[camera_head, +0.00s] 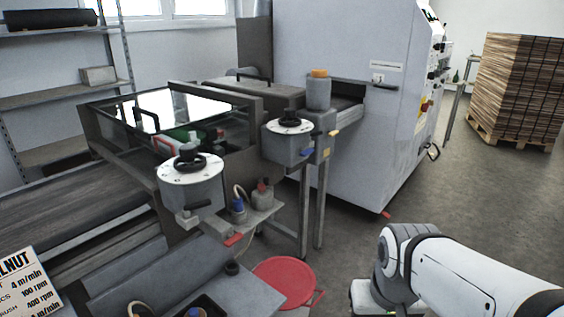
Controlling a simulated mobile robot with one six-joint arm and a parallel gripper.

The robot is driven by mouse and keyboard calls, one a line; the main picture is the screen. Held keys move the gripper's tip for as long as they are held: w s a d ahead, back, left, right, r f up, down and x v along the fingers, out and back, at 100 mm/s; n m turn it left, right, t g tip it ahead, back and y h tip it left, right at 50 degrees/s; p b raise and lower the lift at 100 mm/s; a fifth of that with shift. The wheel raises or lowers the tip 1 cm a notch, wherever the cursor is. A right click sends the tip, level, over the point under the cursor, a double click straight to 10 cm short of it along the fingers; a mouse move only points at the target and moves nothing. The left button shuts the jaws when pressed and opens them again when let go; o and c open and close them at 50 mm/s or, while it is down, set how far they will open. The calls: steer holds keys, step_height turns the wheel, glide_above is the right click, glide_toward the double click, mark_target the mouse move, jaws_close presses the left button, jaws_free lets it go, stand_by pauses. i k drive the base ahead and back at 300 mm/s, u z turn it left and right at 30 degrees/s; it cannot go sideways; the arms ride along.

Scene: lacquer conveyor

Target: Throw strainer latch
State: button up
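No part is clearly marked as the strainer latch. A small red handle (234,239) sits at the front edge of a small grey shelf (258,217) on the near side of the machine. Which of these belongs to the strainer is too small to tell. My arm (450,270) reaches in from the lower right; my gripper is not in view.
A red-lidded bucket (284,280) stands on the floor between my arm and the machine. Two dial housings with black handwheels (191,160) (289,118) jut out. A grey bench (160,285) fills the lower left. The floor (445,190) at right is open.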

mark_target(266, 181)
steer(key=u, duration=0.25)
steer(key=i, duration=1.1)
steer(key=u, duration=0.75)
